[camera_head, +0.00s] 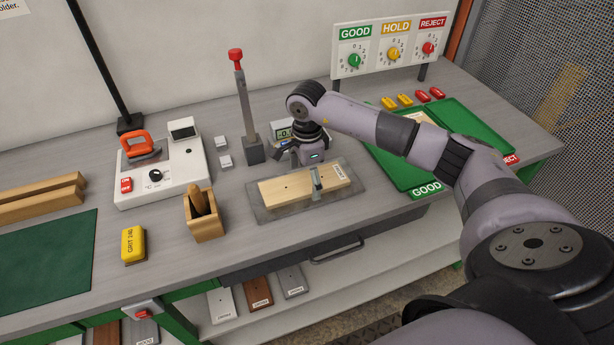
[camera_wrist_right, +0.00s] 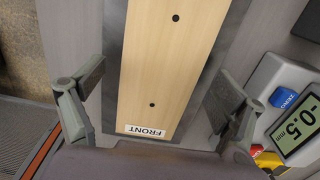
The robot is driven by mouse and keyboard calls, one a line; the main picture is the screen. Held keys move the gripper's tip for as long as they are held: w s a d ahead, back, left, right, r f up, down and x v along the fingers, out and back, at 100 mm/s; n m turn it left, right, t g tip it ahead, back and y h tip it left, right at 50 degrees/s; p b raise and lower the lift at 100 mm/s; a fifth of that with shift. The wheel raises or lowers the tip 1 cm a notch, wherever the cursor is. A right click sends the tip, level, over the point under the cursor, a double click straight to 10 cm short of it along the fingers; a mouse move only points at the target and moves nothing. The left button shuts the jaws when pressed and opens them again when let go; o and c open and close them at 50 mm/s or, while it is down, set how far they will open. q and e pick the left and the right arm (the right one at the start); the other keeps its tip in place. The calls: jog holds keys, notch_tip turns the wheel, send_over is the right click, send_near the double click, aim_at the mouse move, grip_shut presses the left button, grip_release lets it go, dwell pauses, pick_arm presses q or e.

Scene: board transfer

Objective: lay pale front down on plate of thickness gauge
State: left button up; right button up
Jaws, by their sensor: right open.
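The pale front (camera_head: 284,189) is a light wooden board with small dark holes and a FRONT label near one end. It lies flat along the grey plate (camera_head: 262,213) of the thickness gauge, label up. In the right wrist view the pale front (camera_wrist_right: 168,72) runs lengthwise between my fingers. My right gripper (camera_head: 306,176) is open over the board, one finger on its near side and one on its far side. In the right wrist view both fingers of the right gripper (camera_wrist_right: 154,92) stand apart from the board's edges. The gauge display (camera_wrist_right: 294,123) reads -0.5. My left gripper is out of view.
Behind the plate stands a grey post with a red knob (camera_head: 236,55). A wooden holder (camera_head: 204,218) and a yellow grit block (camera_head: 134,245) are to the left. Green trays (camera_head: 483,130) lie right, partly behind my right arm. A dial sign (camera_head: 391,50) stands at the back.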

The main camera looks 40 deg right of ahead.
notch_tip(320, 180, up, 12)
dwell(0.4)
jog(key=shift+c, duration=0.5)
dwell(0.7)
